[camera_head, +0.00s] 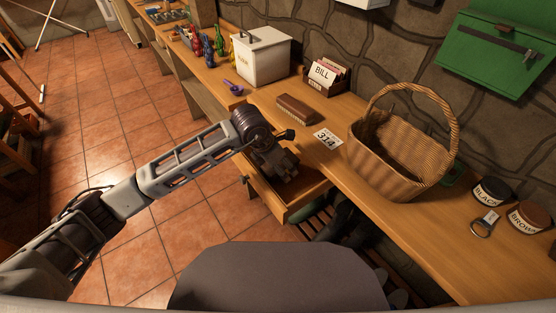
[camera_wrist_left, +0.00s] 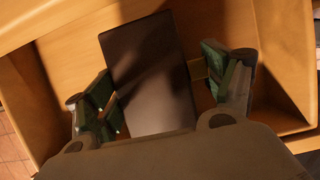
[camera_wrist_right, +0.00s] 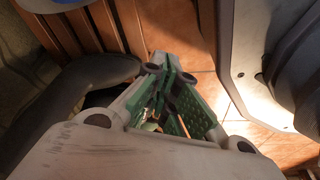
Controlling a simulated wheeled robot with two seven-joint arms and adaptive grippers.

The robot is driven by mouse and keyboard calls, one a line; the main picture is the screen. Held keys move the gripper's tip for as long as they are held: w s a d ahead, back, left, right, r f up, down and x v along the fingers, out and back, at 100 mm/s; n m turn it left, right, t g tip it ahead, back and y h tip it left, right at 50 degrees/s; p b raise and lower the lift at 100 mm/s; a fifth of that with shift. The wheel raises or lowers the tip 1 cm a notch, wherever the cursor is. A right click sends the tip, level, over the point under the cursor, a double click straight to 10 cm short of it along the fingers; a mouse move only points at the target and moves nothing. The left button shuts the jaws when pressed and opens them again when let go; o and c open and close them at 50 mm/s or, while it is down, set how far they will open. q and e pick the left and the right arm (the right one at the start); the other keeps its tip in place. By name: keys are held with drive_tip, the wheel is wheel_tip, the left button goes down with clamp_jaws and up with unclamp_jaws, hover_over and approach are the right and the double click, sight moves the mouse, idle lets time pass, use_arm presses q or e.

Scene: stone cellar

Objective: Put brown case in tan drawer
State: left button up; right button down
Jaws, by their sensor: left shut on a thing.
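The brown case (camera_wrist_left: 150,72) shows in the left wrist view as a flat, dark brown slab between my left fingers. My left gripper (camera_wrist_left: 165,92) is shut on it, with a green pad at each side. The tan drawer (camera_head: 268,196) is pulled out from under the counter in the head view. My left gripper (camera_head: 280,168) points down over or into it and hides most of the case there. In the left wrist view the drawer's walls (camera_wrist_left: 282,50) surround the case; I cannot tell whether it touches the floor. My right gripper (camera_wrist_right: 168,95) is shut and empty, low down.
The wooden counter carries a brown brush (camera_head: 297,108), a number card (camera_head: 327,138), a wicker basket (camera_head: 385,175), a white box (camera_head: 262,62) and a bill holder (camera_head: 322,80). Two labelled tins (camera_head: 491,191) stand at the right. Boots (camera_wrist_right: 80,90) lie near my right gripper.

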use_arm(q)
drive_tip(key=shift+w+a, duration=0.2)
drive_tip(key=shift+w, duration=0.9)
drive_tip(key=shift+w+f, duration=0.15)
drive_tip(key=shift+w, duration=0.1)
drive_tip(key=shift+f, duration=0.4)
use_arm(e)
drive_tip(key=shift+d, duration=0.25)
drive_tip(key=shift+a, duration=0.15)
use_arm(q)
drive_tip(key=shift+f, duration=0.1)
drive_tip(key=o, duration=1.2)
drive_tip(key=shift+s+a, duration=0.1)
use_arm(e)
drive_tip(key=shift+a+r, duration=0.1)
drive_tip(key=shift+a, duration=0.25)
drive_tip(key=shift+d, duration=0.35)
